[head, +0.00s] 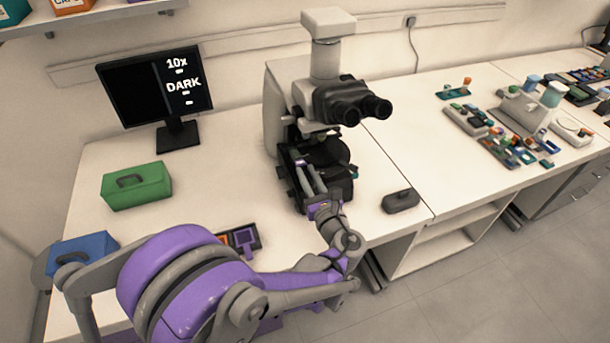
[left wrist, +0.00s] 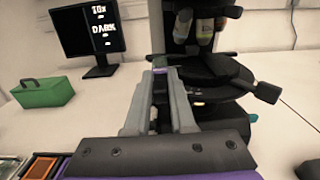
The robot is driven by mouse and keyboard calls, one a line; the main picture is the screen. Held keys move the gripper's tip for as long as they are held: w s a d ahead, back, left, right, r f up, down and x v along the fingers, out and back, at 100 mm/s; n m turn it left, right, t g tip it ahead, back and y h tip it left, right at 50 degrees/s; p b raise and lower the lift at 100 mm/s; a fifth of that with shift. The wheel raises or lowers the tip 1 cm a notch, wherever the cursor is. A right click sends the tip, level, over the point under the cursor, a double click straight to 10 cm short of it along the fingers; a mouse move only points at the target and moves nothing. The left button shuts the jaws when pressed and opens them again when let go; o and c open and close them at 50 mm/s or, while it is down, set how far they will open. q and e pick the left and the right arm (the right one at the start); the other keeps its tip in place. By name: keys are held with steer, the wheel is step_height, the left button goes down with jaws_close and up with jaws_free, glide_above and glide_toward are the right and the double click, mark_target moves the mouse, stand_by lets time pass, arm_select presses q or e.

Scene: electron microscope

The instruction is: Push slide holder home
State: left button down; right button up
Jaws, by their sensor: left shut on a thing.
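The microscope (head: 326,60) stands on the white bench, with its dark stage (head: 325,152) below the eyepieces. My left gripper (head: 301,163) reaches in at the left front of the stage. My right gripper is not in view.
A monitor (head: 155,88) reading "10x DARK" stands at the back left. A green box (head: 137,186) and a blue box (head: 83,251) sit on the left. A tray (head: 258,241) with coloured pieces lies near my arm. A dark grey object (head: 401,201) sits right of the microscope.

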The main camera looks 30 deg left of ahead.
arm_select(q)
steer(key=w+d, duration=0.2)
steer(key=w, duration=0.1)
steer(key=w+d, duration=0.3)
steer(key=shift+b, duration=0.35)
steer(key=c, duration=0.8)
jaws_free()
steer(key=shift+d, duration=0.1)
steer(key=shift+o, duration=0.2)
glide_toward(336, 168)
steer(key=s+r, duration=0.1)
steer(key=s+d+r, duration=0.1)
steer(key=s+r, duration=0.1)
steer(key=shift+d+b, duration=0.25)
steer(key=shift+b, duration=0.1)
